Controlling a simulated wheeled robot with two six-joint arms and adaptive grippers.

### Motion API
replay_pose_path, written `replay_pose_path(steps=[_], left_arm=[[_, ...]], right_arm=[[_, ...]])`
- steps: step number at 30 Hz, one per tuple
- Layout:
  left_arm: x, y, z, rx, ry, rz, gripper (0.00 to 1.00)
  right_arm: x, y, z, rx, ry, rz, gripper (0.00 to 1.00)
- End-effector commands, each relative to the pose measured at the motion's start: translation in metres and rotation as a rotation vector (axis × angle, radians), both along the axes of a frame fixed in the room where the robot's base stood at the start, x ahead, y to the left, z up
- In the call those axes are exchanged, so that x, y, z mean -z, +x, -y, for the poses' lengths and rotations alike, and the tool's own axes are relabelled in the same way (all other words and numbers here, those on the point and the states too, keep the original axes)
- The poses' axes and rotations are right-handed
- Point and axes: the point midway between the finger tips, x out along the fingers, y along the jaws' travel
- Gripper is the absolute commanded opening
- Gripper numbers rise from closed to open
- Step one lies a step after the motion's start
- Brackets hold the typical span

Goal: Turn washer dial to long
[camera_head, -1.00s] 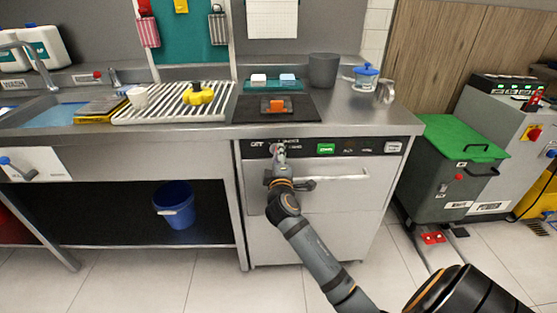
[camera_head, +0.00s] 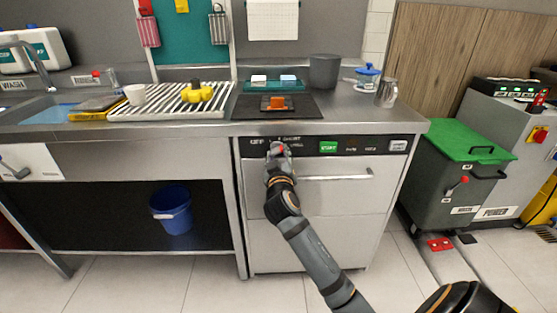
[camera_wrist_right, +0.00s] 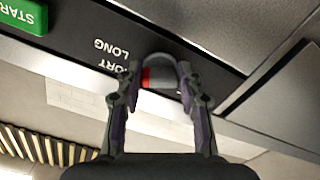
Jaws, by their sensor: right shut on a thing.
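The washer (camera_head: 320,215) is a steel front-panel machine under the counter. Its black control strip has OFF, SHORT and LONG labels at the left. The dial (camera_wrist_right: 163,70) is grey with a red mark, between the fingers in the right wrist view. The mark is on the side facing the SHORT and LONG labels (camera_wrist_right: 110,56), which appear upside down there; I cannot tell exactly which one it points at. My right gripper (camera_head: 278,150) is shut on the dial; it also shows in the right wrist view (camera_wrist_right: 160,85). My left gripper is not in view.
A green START button (camera_head: 328,147) is right of the dial. The door handle (camera_head: 335,177) runs below the strip, close to my right arm. The steel counter (camera_head: 215,129) overhangs above. A green-lidded bin (camera_head: 465,140) stands to the right.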

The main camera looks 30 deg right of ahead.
Motion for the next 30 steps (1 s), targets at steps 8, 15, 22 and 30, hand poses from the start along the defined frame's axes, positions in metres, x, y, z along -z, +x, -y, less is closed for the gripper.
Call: replay_pose_path(steps=[8,15,22,30], left_arm=[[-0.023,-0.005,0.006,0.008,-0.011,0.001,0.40],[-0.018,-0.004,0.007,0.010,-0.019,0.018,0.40],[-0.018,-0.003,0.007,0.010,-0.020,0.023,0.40],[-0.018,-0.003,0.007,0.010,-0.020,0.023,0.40]], right_arm=[[0.004,0.000,-0.001,0.000,0.120,0.068,0.06],[0.003,0.000,-0.001,0.002,0.165,0.094,0.06],[0.003,0.000,-0.001,0.002,0.174,0.099,0.06],[0.003,0.000,-0.001,0.001,0.173,0.099,0.43]])
